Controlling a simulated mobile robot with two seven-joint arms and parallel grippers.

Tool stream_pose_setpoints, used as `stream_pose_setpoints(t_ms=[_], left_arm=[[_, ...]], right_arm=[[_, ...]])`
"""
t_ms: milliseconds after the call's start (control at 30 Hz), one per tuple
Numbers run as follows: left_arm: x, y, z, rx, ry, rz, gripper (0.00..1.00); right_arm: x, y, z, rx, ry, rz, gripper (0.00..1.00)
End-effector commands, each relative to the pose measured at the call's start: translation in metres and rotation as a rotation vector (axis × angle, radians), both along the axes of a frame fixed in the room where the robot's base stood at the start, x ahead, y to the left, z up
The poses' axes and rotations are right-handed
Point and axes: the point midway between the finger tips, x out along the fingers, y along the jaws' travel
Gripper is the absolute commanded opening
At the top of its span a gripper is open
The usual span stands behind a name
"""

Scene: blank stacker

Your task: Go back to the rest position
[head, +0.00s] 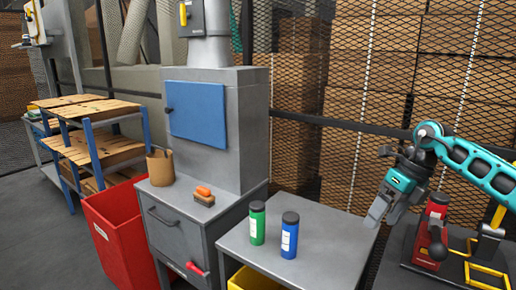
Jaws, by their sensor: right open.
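My right gripper (381,211) hangs from a teal arm at the right of the head view. Its fingers point down and to the left, over the right end of the grey table (322,238). It is open, with nothing seen between the fingers. It is apart from the green bottle (257,224) and the blue bottle (290,236), which stand upright on the table to its left. My left gripper is not in view.
A grey cabinet (172,225) with a blue panel (196,111) stands left of the table. A red bin (116,240) is on the floor beside it. A red device (430,238) and a yellow frame (487,272) sit at the right. Mesh fencing (300,80) runs behind.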

Motion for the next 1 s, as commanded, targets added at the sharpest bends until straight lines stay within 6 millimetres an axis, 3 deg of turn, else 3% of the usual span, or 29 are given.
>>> stream_pose_setpoints(t_ms=[33,100,200,300,400,500,633,767,867,1000], left_arm=[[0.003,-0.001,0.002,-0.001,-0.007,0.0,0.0],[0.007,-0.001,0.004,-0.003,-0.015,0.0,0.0],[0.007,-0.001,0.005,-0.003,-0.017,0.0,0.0],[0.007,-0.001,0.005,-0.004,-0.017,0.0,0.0],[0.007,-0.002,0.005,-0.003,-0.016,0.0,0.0],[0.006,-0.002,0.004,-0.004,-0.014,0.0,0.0],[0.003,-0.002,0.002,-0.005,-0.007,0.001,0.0],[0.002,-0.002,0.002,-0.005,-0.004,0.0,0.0],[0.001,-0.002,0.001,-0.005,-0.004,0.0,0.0],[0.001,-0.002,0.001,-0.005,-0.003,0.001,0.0]], right_arm=[[-0.002,0.032,-0.019,0.089,0.0,0.03,0.79],[-0.006,0.078,-0.039,0.235,-0.006,0.05,0.79],[-0.019,0.144,-0.059,0.48,-0.001,0.043,0.79],[-0.035,0.2,-0.067,0.73,0.023,-0.02,0.79],[-0.05,0.24,-0.068,0.973,0.066,-0.136,0.79],[-0.06,0.264,-0.066,1.197,0.127,-0.303,0.79],[-0.068,0.272,-0.069,1.445,0.221,-0.588,0.79],[-0.073,0.258,-0.087,1.63,0.336,-0.942,0.79],[-0.082,0.237,-0.114,1.717,0.43,-1.242,0.79],[-0.11,0.204,-0.165,1.753,0.563,-1.679,0.79]])
